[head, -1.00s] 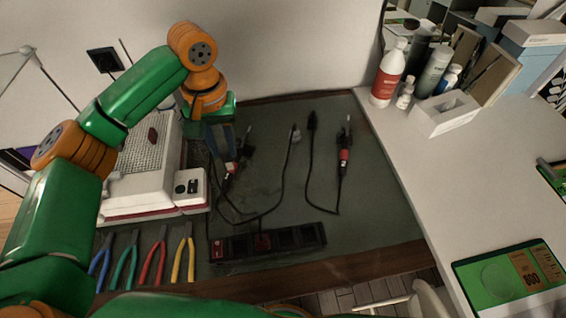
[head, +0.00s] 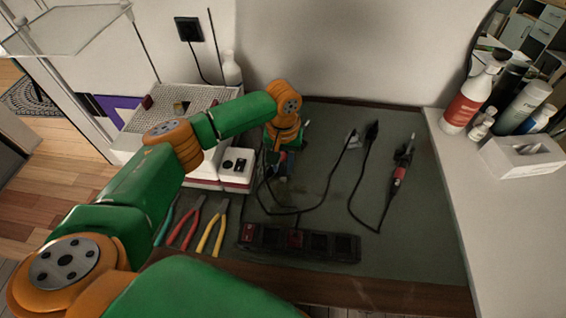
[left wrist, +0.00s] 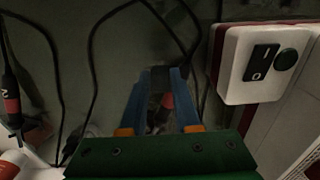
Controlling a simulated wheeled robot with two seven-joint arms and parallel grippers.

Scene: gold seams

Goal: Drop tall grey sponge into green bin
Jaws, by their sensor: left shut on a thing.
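My left gripper (head: 280,170) is low over the dark work mat in the head view, just right of the white machine. In the left wrist view its blue fingers (left wrist: 158,100) are shut on a dark grey block between their tips, which looks like the tall grey sponge (left wrist: 160,76). In the head view the sponge is hidden or too small to make out. I see no green bin in either current view. My right gripper is not in view.
The white machine (head: 236,166) stands close left of the gripper. Cables and a red-handled tool (head: 400,172) lie on the mat (head: 420,225). A black power strip (head: 330,244) and pliers (head: 212,228) lie in front. Bottles (head: 470,98) stand on the white right-hand counter.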

